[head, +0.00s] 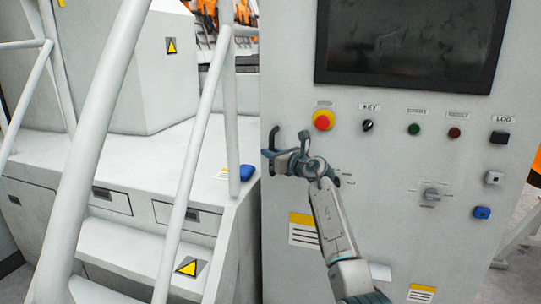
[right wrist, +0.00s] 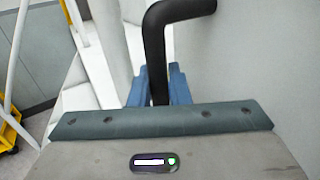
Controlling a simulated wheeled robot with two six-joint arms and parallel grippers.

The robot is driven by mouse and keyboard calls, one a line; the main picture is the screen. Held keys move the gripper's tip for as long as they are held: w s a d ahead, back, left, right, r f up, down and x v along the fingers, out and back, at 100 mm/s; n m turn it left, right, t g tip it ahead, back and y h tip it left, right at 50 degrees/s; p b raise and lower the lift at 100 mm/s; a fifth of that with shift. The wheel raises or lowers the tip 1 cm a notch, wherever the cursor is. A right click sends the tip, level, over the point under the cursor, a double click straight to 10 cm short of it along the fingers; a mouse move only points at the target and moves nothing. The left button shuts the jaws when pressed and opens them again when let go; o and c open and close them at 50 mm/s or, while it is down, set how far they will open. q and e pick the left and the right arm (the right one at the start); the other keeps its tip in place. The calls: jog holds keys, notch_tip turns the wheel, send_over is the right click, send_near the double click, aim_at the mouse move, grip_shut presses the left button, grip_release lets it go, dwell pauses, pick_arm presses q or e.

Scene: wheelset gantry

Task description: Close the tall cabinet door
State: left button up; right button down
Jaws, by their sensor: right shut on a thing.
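The tall cabinet door (head: 390,200) is a pale grey panel filling the right half of the head view. A black bar handle (head: 272,138) sits at its left edge, and it shows large in the right wrist view (right wrist: 153,45). My right gripper (head: 282,161) is at this handle, with its blue fingers (right wrist: 160,90) on both sides of the bar, shut on it. The fingers partly hide the lower part of the handle. I cannot tell from these views how far the door stands from its frame. My left gripper is not in view.
The door carries a dark screen (head: 408,40), a red emergency button (head: 322,120) and several knobs and buttons. White stair railings (head: 192,170) and grey steps (head: 130,245) stand left of the door. Orange machinery (head: 205,20) is behind.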

jog(key=shift+w+d+r, duration=0.1)
jog(key=shift+d+r, duration=0.2)
jog(key=shift+r, duration=0.3)
jog(key=c, duration=1.7)
grip_release()
jog(key=shift+o, duration=1.2)
jog(key=shift+w+f, duration=0.25)
jog(key=shift+w, duration=0.05)
jog(key=shift+w+f, duration=0.1)
jog(key=shift+f, duration=0.15)
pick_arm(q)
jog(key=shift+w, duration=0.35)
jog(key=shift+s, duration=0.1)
pick_arm(e)
jog(key=shift+f, duration=0.15)
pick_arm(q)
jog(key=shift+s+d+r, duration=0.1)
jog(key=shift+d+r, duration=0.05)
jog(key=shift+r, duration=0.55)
pick_arm(e)
jog(key=v, duration=1.1)
